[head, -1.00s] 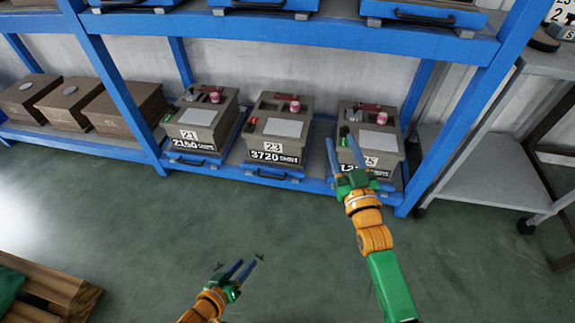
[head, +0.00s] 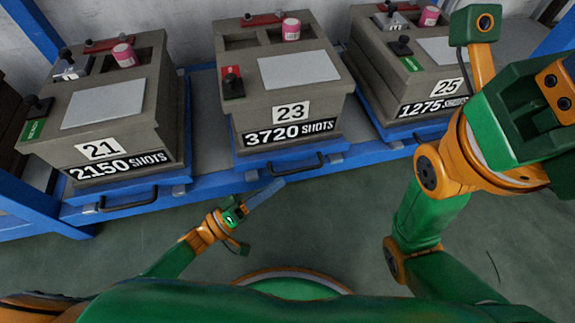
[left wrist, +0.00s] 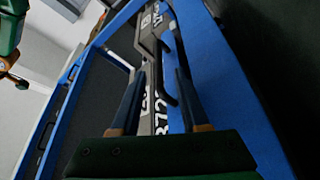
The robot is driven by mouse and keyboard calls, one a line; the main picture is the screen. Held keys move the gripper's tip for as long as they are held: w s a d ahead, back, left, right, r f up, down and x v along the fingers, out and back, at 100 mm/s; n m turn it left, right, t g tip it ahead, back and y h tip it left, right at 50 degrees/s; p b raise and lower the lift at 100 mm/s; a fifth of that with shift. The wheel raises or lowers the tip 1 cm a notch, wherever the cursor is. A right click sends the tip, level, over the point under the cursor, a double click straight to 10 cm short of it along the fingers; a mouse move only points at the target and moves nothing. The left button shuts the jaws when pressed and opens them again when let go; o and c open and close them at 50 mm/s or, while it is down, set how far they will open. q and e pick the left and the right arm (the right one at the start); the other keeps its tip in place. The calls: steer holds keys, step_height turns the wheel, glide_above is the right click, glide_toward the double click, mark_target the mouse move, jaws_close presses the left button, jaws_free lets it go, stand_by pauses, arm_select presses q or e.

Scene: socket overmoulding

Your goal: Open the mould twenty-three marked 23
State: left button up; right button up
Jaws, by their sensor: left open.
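Mould 23 (head: 285,85) is a grey-brown box on a blue tray (head: 245,160), its front marked 23 and 3720 SHOTS. A black-knobbed lever (head: 233,85) stands by a red plate at its left. A pink cylinder (head: 291,29) sits in a top recess, and a red bar (head: 262,19) is at the back. A black handle (head: 298,166) is on the tray front. My left gripper (head: 278,184) is open and empty, just below and in front of that handle. In the left wrist view, the open fingers (left wrist: 157,95) point toward the handle (left wrist: 168,75). My right gripper's fingers do not show.
Mould 21 (head: 85,125) stands left and mould 25 (head: 400,75) right on the same blue shelf; their levers stand by green plates. My right arm covers the right side and part of mould 25. The floor (head: 340,220) before the shelf is clear.

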mark_target(298, 169)
arm_select(q)
steer(key=b+x, duration=0.1)
steer(key=x, duration=0.6)
steer(key=shift+s+b, duration=0.1)
steer(key=shift+b, duration=0.25)
jaws_close()
stand_by(0.9)
